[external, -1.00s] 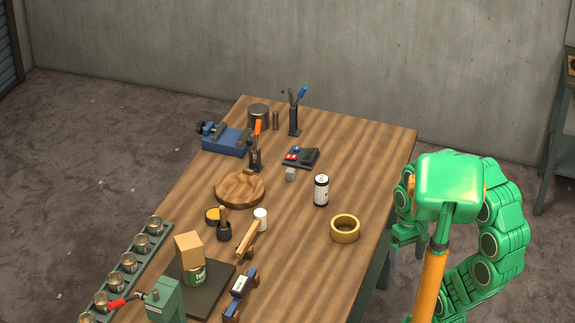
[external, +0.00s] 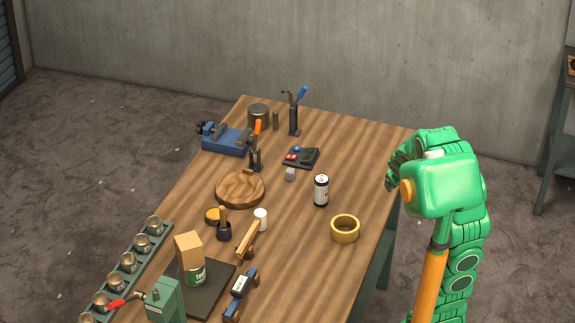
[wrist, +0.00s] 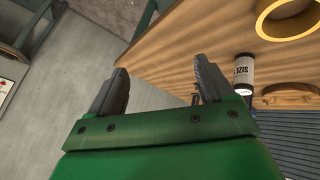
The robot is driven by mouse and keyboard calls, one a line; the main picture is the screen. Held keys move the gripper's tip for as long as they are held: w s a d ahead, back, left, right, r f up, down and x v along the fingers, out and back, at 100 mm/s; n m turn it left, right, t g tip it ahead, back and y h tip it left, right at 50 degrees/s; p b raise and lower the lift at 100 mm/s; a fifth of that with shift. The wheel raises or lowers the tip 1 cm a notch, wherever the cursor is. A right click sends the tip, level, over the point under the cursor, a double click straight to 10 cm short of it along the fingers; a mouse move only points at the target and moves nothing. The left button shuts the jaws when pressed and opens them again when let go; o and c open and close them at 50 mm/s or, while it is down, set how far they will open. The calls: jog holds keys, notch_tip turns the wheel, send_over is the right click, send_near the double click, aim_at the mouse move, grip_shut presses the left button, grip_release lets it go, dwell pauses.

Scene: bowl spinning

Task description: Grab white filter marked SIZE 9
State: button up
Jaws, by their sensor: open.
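The white filter (external: 321,190) stands upright on the right half of the wooden table, with dark ends and dark lettering. In the wrist view the filter (wrist: 243,72) shows at the right, and its label reads SIZE; the number is not legible. My gripper (wrist: 160,88) is open and empty, its two dark fingers spread apart. It is off the table's right edge, away from the filter. In the external view my green arm hides most of the gripper.
A round wooden board (external: 240,188) lies further left. Bare wooden tabletop (external: 365,165) surrounds the filter's right side.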

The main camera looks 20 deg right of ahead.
aim_at(322, 184)
jog(key=w+a+f+n+t+y, duration=0.1)
jog(key=w+f+n+t+y, duration=0.1)
jog(key=w, duration=0.5)
jog(key=w+a+f+n+t+y, duration=0.1)
jog(key=w+f+n+t+y, duration=0.1)
jog(key=w, duration=0.6)
jog(key=w+a+f+n+y, duration=0.1)
jog(key=w+a+f+y, duration=0.1)
jog(key=a, duration=0.2)
jog(key=w+a+f+y, duration=0.2)
jog(key=a+f+y, duration=0.1)
jog(key=a, duration=0.2)
jog(key=w+a+f+n+y, duration=0.1)
jog(key=a+f+y, duration=0.2)
jog(key=a, duration=0.1)
jog(key=shift+w+a+f+n, duration=0.2)
jog(key=shift+w+a+n, duration=0.1)
jog(key=shift+w, duration=0.1)
jog(key=shift+w+a+f, duration=0.2)
jog(key=shift+w+a, duration=0.1)
jog(key=shift+w, duration=0.1)
jog(key=c, duration=1.1)
